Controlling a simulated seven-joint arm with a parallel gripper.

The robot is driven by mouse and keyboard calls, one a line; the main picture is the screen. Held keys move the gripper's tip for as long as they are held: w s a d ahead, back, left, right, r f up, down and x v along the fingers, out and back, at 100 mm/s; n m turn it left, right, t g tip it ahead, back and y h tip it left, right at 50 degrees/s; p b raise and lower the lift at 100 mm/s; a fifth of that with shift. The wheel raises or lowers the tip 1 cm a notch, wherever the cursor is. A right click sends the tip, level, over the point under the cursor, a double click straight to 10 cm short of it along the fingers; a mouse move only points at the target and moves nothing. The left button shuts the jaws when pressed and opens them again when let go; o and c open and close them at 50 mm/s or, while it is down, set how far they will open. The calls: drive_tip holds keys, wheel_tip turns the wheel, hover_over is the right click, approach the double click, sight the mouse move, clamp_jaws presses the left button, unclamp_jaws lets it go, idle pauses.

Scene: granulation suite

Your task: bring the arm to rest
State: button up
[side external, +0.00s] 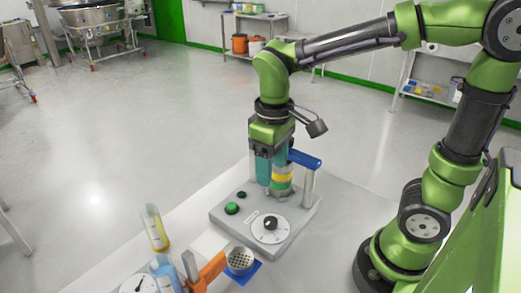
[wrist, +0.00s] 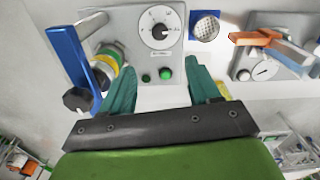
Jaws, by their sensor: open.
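My gripper (side external: 270,178) points down over the grey bench device (side external: 238,222), close to the banded cylinder with yellow and green stripes (side external: 282,182). In the wrist view my gripper (wrist: 160,68) has its two teal fingers apart with nothing between them. The device's panel with a dial (wrist: 160,28) and two green buttons shows beyond the fingers. Whether a finger touches the cylinder or the device, I cannot tell.
A perforated round cup (side external: 240,260) sits on a blue square. Beside it are an orange clamp (side external: 207,271), a vessel of blue liquid (side external: 165,272), a tilted cylinder with yellow liquid (side external: 155,230) and a second dial device (wrist: 268,66). Open floor lies behind the table.

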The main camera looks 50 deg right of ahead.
drive_tip(key=shift+r, duration=0.95)
drive_tip(key=shift+w, duration=0.1)
